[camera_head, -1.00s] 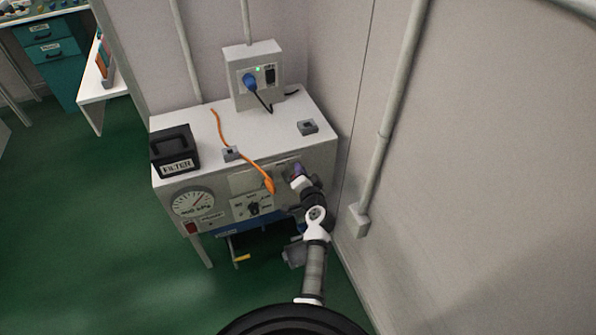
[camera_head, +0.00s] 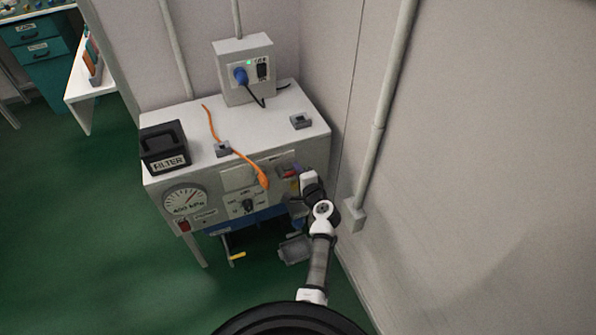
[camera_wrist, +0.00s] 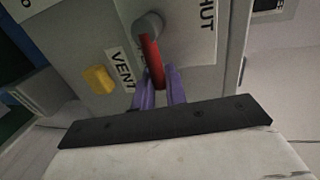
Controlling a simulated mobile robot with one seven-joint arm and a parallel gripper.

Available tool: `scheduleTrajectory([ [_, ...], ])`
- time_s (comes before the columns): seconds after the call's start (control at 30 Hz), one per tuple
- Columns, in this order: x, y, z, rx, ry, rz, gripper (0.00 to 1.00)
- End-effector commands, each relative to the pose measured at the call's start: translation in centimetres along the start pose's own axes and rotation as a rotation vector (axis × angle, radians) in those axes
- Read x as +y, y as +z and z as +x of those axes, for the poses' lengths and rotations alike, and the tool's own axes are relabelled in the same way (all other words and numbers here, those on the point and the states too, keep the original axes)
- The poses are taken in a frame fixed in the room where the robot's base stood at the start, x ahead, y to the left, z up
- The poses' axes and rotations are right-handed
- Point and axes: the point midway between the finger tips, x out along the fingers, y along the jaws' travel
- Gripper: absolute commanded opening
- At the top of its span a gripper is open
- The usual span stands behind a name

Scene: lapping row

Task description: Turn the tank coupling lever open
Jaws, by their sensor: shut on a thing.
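A red lever (camera_wrist: 153,62) sticks out from a grey round hub (camera_wrist: 149,25) on the front panel of the white cabinet. In the wrist view, a SHUT label (camera_wrist: 205,14) is beside the hub and a VENT label (camera_wrist: 122,72) is on the other side. My gripper (camera_wrist: 160,88) has its purple fingers closed around the lever's free end. In the head view, my gripper (camera_head: 291,171) is at the right end of the cabinet front. My wrist hides part of the panel there, and no coupling name is readable.
A pressure gauge (camera_head: 184,200), a selector knob (camera_head: 247,205) and an orange cable (camera_head: 216,130) are left of my gripper. A black FILTER box (camera_head: 164,147) stands on the cabinet top. A wall with a conduit (camera_head: 380,115) is close on the right. A yellow knob (camera_wrist: 98,78) is near VENT.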

Motion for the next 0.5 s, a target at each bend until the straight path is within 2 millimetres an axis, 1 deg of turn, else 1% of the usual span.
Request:
scheduleTrajectory([
  [0.47, -0.18, -0.06, 0.09, 0.0, -0.004, 0.011, 0.0],
  [0.5, -0.18, -0.06, 0.09, -0.001, -0.004, 0.011, 0.19],
])
